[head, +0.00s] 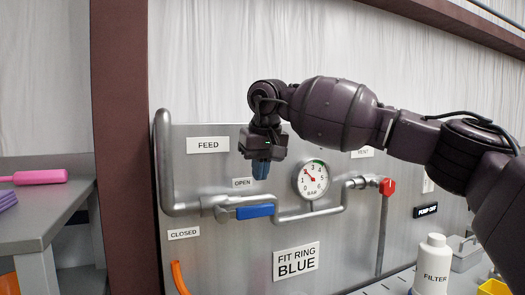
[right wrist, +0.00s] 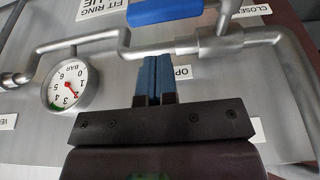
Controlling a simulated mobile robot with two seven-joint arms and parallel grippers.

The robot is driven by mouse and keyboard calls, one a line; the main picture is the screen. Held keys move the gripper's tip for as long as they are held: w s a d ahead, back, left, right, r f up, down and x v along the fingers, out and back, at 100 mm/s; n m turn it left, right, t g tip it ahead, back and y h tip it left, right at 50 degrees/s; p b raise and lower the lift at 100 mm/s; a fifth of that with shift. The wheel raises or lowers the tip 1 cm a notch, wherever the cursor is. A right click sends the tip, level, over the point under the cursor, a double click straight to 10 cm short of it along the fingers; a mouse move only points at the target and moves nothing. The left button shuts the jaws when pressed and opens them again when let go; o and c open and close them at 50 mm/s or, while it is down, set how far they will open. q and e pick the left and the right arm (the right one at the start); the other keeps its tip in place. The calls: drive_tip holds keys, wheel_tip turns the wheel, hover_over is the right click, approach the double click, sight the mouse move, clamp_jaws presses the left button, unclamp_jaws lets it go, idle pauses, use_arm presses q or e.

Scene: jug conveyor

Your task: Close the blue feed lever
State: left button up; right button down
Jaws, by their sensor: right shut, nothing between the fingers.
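The blue feed lever (head: 255,211) lies almost level along the grey pipe, pointing right from its valve (head: 222,212). Its handle also shows at the top of the right wrist view (right wrist: 165,10). The OPEN label (head: 242,183) is just above it and the CLOSED label (head: 183,233) is to its lower left. My right gripper (head: 261,168) points down above the lever, apart from it in the picture. Its blue fingers (right wrist: 153,80) are shut together with nothing between them. My left gripper is not in view.
A pressure gauge (head: 311,180) stands right of my gripper, its needle near 2. A red vent handle (head: 387,186) is farther right. A sign reads FIT RING BLUE (head: 296,261). A white FILTER bottle (head: 432,265) stands at lower right. A grey bench (head: 45,220) is at left.

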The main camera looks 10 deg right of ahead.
sight(257, 205)
use_arm(q)
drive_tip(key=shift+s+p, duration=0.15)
drive_tip(key=shift+p, duration=0.15)
use_arm(e)
drive_tip(key=shift+s+x, duration=0.25)
drive_tip(key=shift+x, duration=1.05)
drive_tip(key=shift+s+x, duration=0.25)
drive_tip(key=shift+x, duration=1.05)
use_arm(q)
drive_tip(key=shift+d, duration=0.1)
use_arm(e)
drive_tip(key=shift+f+y, duration=0.3)
drive_tip(key=shift+d+f, duration=0.1)
drive_tip(key=shift+d+y, duration=0.25)
drive_tip(key=shift+y, duration=0.15)
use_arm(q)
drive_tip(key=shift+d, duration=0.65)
use_arm(e)
drive_tip(key=shift+a+f, duration=0.1)
drive_tip(key=shift+a, duration=0.05)
